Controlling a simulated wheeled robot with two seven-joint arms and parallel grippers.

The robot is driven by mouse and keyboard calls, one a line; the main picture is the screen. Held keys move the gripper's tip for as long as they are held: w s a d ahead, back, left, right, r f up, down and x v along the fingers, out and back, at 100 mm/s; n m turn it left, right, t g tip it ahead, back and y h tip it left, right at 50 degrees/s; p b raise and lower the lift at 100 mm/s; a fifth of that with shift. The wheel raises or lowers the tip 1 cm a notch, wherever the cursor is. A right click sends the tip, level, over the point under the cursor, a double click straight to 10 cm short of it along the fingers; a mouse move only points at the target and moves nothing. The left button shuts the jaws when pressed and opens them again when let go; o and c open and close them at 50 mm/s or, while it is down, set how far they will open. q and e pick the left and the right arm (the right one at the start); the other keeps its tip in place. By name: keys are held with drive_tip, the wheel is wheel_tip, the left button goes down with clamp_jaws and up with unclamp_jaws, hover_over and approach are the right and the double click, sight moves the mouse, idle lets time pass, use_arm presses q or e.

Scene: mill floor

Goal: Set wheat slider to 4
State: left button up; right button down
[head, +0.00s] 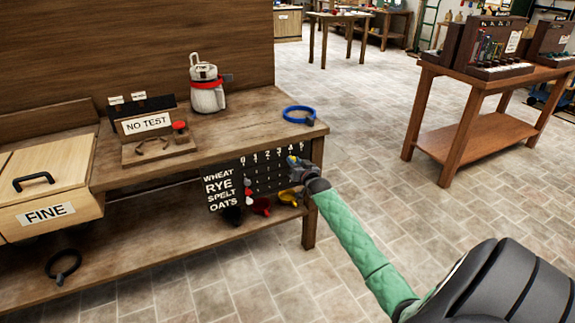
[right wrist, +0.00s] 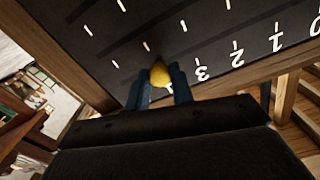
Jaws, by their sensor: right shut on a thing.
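The slider panel (head: 265,178) hangs under the table's front edge, with rows WHEAT, RYE, SPELT and OATS and numbers along the top. My right gripper (head: 294,162) is at the top row near the panel's right end. It is shut on the yellow wheat slider knob (right wrist: 160,75). In the right wrist view the numbers run 0 to 3 from right to left, and the knob sits past the 3 (right wrist: 202,73). My left gripper is not in view.
A FINE drawer box (head: 80,208) is at left.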

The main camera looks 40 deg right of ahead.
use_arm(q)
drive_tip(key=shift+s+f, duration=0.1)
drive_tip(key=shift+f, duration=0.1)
use_arm(e)
drive_tip(key=shift+d, duration=0.15)
drive_tip(key=c, duration=1.2)
unclamp_jaws()
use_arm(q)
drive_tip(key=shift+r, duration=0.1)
use_arm(e)
drive_tip(key=shift+s, duration=0.1)
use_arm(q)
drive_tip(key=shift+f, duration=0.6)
use_arm(e)
drive_tip(key=v, duration=0.7)
drive_tip(key=shift+s, duration=0.35)
